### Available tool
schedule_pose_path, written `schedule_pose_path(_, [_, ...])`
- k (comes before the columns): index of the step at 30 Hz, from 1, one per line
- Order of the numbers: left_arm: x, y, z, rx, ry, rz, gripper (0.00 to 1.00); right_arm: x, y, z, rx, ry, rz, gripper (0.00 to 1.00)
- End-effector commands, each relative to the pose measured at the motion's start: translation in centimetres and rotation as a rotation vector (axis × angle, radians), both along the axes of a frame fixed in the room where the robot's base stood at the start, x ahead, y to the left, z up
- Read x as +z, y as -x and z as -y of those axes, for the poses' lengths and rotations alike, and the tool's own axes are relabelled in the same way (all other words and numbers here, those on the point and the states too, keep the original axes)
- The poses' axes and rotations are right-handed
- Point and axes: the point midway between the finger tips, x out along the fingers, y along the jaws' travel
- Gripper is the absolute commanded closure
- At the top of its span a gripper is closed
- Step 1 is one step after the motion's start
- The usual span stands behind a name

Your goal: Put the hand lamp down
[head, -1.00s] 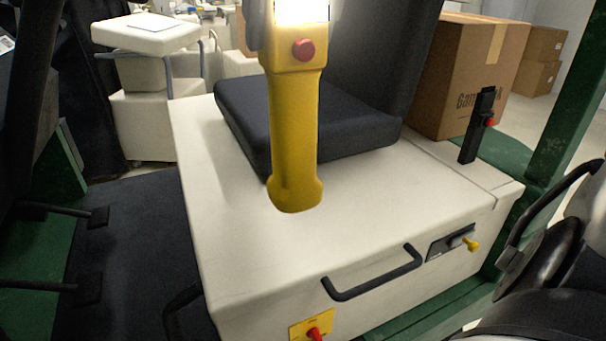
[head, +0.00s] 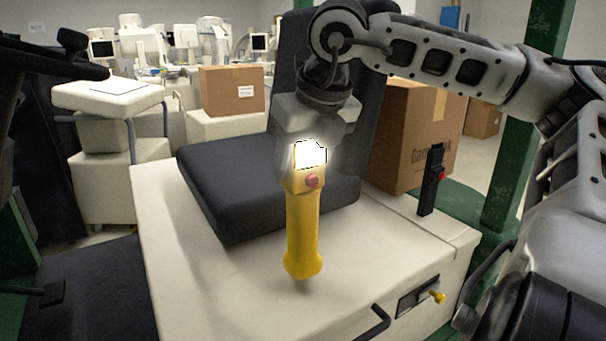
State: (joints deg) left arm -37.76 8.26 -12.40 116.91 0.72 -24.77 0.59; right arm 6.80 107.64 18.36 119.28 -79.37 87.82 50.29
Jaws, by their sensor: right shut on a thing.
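The hand lamp (head: 303,228) is yellow, with a red button and a brightly lit head. It is upright in front of the black seat cushion, its lower end over the white top of the covered cart (head: 185,285). I cannot tell for sure whether its base touches that top. My right gripper (head: 312,133) comes down from above and is shut on the lamp's head; the glare hides part of the fingers. My left gripper is not in view.
A black seat (head: 225,190) with a tall backrest takes up the cart's rear. A cardboard box (head: 400,140) and a black lever (head: 431,180) stand at right. A black handle (head: 372,325) is on the front edge. The white top is bare left and front of the lamp.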

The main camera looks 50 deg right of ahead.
Motion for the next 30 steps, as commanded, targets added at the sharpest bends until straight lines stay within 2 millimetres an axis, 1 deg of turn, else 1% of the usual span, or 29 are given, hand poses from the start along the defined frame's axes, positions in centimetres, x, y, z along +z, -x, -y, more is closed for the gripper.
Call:
schedule_pose_path(1, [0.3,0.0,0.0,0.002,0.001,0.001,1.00,-0.8,0.1,-0.2,0.004,-0.005,-0.001,1.00])
schedule_pose_path(3, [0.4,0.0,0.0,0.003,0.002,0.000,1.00,-1.7,0.1,-0.2,0.005,-0.005,-0.001,1.00])
schedule_pose_path(6, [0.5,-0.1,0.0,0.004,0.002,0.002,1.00,-2.4,0.0,-0.1,0.002,-0.002,0.001,1.00])
schedule_pose_path(14, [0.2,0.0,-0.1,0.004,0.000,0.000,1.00,-2.6,0.0,-0.1,0.000,-0.001,0.001,1.00])
schedule_pose_path(18, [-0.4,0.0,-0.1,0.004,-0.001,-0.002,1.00,-3.1,0.0,-0.1,0.000,0.000,0.001,1.00])
schedule_pose_path(19, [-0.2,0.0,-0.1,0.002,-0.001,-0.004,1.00,-3.0,0.1,-0.1,0.001,0.000,-0.002,0.37])
schedule_pose_path(20, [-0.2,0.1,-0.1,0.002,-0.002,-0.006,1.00,-3.0,0.1,-0.1,0.001,0.000,-0.002,0.29])
schedule_pose_path(21, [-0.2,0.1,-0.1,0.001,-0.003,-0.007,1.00,-3.0,0.1,-0.1,0.001,-0.001,-0.002,0.24])
schedule_pose_path(30, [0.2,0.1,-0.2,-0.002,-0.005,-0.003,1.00,-2.7,0.1,-0.1,0.001,-0.001,-0.003,0.24])
